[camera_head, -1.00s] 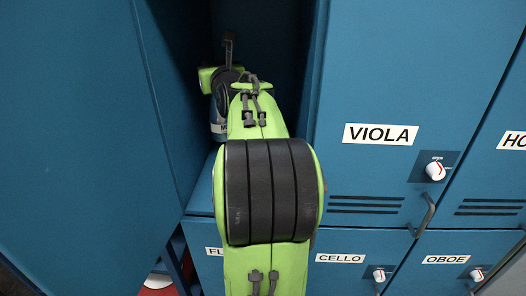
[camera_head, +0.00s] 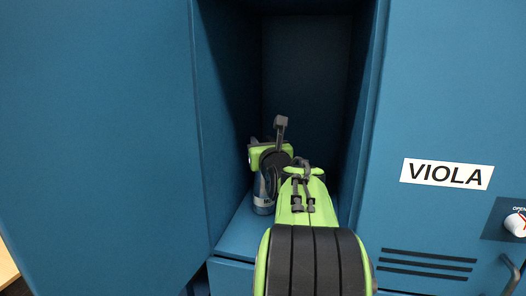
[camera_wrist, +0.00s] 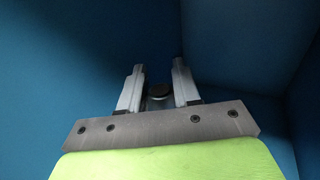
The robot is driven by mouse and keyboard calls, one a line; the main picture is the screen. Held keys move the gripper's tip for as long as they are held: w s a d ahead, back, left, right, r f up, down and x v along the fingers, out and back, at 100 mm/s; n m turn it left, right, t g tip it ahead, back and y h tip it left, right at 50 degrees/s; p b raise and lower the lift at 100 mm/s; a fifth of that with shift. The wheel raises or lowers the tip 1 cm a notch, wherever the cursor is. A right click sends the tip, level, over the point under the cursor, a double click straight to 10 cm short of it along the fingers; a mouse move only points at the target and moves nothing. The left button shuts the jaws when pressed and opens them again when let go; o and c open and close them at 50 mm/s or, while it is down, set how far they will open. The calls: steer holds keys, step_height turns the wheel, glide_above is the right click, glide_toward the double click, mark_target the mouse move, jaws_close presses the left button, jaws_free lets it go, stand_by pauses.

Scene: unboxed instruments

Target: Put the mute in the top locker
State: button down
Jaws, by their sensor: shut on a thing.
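The mute (camera_wrist: 159,90) shows in the wrist view as a small dark round end between the two metal fingers of my gripper (camera_wrist: 158,67). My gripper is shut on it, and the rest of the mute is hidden. Blue walls surround the gripper in that view. In the head view my green arm reaches into the open upper locker (camera_head: 310,80), over its floor. The locker has a dark blue back wall and side walls.
The open door (camera_head: 100,130) fills the left side of the head view. A shut locker marked VIOLA (camera_head: 446,174) stands to the right, with a round knob (camera_head: 516,225) and a handle. The upper part of the open locker looks empty.

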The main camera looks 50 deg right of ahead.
steer(key=shift+d, duration=0.15)
steer(key=c, duration=0.8)
jaws_free()
steer(key=shift+r, duration=0.15)
steer(key=b+v, duration=0.2)
steer(key=v, duration=1)
